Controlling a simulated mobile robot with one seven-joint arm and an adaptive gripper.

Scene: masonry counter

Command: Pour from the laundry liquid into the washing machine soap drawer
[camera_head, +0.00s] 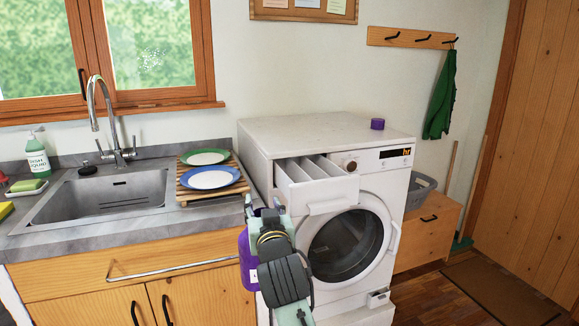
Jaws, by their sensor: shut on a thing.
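The white washing machine (262,138) stands right of the sink counter. Its soap drawer (318,188) is pulled out at the upper left of its front and shows several compartments. My gripper (262,205) is at the lower middle, in front of the machine's left edge and below and left of the drawer. It is shut on a purple bottle (247,268), which I take as the laundry liquid. My arm hides most of the bottle, so its mouth and exact tilt cannot be told. A purple cap (377,124) sits on top of the machine.
A wooden rack (183,193) with a green-rimmed plate (205,157) and a blue-rimmed plate (211,177) stands on the counter left of the machine. A sink (110,195) with a tall tap is further left. A grey basket (420,190) is at the right.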

